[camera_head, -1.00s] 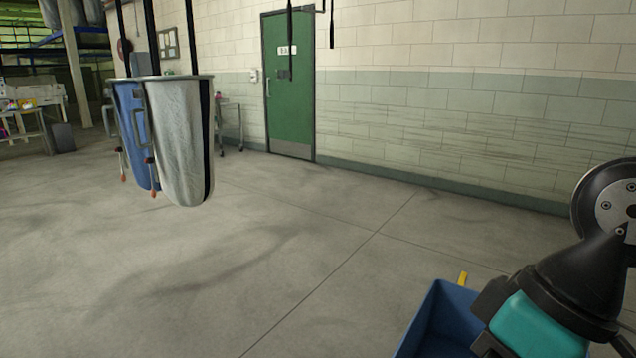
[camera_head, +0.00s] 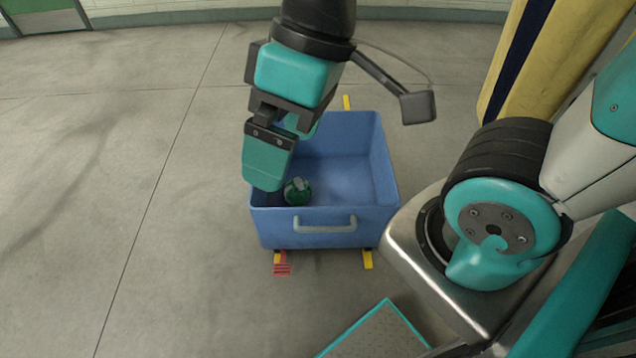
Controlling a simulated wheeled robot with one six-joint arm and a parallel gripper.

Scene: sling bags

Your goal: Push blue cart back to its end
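The blue cart (camera_head: 355,170) is an open box on the floor in front of me, with a grey handle (camera_head: 325,226) on its near side. A round dark green thing (camera_head: 297,190) lies inside near the front left corner. My gripper (camera_head: 284,160) hangs over the cart's left side, fingers pointing down. Its teal fingers look apart, the far one partly hidden behind the near one, and nothing shows between them. I cannot tell whether the near finger touches the left wall.
A yellow and dark hanging bag (camera_head: 535,60) is at upper right. The floor on the left is clear.

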